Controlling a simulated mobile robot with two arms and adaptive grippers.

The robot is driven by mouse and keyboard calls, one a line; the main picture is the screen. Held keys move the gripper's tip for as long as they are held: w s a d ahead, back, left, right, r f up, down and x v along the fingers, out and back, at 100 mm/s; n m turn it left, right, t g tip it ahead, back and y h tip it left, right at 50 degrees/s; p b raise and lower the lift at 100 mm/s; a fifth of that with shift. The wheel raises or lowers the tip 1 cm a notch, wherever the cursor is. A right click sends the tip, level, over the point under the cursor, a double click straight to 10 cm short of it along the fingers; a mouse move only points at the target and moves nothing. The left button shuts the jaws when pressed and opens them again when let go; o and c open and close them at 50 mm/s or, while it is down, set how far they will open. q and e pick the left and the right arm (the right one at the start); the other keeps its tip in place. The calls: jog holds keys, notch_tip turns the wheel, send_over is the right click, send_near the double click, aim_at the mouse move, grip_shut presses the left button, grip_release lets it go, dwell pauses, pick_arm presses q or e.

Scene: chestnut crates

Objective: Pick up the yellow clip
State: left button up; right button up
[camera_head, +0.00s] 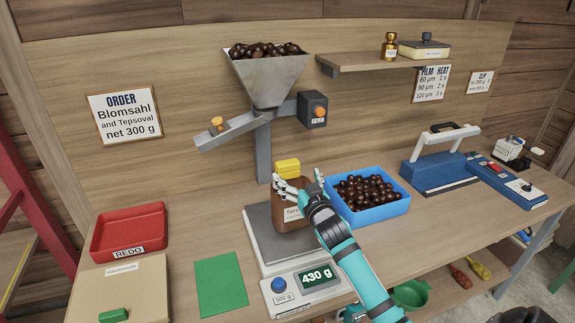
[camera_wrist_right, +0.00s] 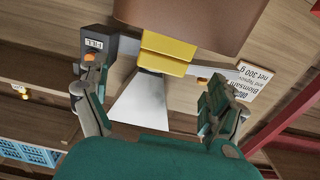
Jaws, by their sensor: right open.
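The yellow clip (camera_head: 287,167) sits across the top of an upright brown bag (camera_head: 290,214), which stands on the scale (camera_head: 256,233). The scale display reads 430 g. My right gripper (camera_head: 304,184) is open at the upper part of the bag, just below and right of the clip. In the right wrist view the clip (camera_wrist_right: 166,55) shows at the edge of the brown bag (camera_wrist_right: 190,20), ahead of the spread fingers of the right gripper (camera_wrist_right: 155,76). Contact with clip or bag cannot be told.
A blue crate (camera_head: 372,221) of chestnuts stands right of the scale. A filled hopper (camera_head: 268,82) with a chute (camera_head: 226,132) is behind the bag. A green mat (camera_head: 220,284), red tray (camera_head: 128,216) and cardboard box (camera_head: 150,285) lie left. A blue sealer (camera_head: 440,173) stands right.

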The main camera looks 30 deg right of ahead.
aim_at(289, 168)
jog(key=shift+x, duration=1.15)
jog(key=shift+w+r+p, duration=0.15)
jog(key=shift+w+p, duration=0.1)
jog(key=shift+p, duration=0.15)
jog(key=p+x, duration=0.1)
jog(key=x, duration=0.3)
jog(key=shift+w+a+p, duration=0.1)
jog(key=shift+a+p, duration=0.05)
jog(key=shift+p, duration=0.2)
jog(key=shift+w, duration=0.3)
jog(key=shift+s, duration=0.1)
jog(key=c, duration=1.1)
